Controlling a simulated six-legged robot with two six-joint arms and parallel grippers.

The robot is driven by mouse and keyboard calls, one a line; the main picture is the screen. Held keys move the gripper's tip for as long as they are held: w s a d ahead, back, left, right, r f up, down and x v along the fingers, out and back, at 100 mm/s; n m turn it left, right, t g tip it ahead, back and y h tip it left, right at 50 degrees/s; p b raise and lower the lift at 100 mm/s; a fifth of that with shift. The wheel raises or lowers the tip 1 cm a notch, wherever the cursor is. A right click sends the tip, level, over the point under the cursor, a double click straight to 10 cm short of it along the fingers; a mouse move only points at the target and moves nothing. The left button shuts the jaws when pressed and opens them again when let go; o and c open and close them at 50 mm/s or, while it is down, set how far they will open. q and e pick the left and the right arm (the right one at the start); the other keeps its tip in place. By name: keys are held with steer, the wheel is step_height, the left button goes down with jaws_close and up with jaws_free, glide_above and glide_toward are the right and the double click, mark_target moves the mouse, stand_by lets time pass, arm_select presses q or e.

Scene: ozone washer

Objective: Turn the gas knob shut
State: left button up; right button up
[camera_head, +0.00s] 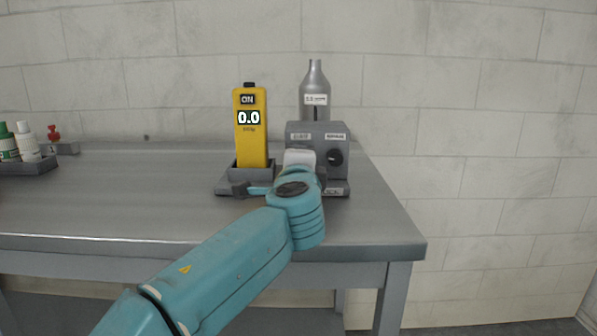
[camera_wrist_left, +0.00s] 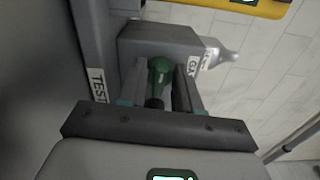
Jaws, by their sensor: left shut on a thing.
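A grey box (camera_head: 300,132) with two small labels on top of its front stands near the table's right end. My left gripper (camera_wrist_left: 158,88) is at the left part of its front, with its fingers on either side of a green knob (camera_wrist_left: 160,67). It is shut on this knob. A partly hidden label beginning "GA" is beside the knob in the left wrist view. In the head view my wrist hides the green knob and the fingertips. A black round knob (camera_head: 335,158) shows uncovered on the right of the box's front. My right gripper is not in view.
A yellow meter (camera_head: 250,148) reading "ON" and 0.0 stands in a grey holder left of the box. A silver bottle (camera_head: 314,80) stands behind the box. A tray (camera_head: 32,166) with small bottles is at far left.

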arm_select(q)
steer(key=shift+n+b, duration=0.3)
steer(key=shift+n, duration=0.3)
steer(key=o, duration=1)
steer(key=shift+o, duration=0.2)
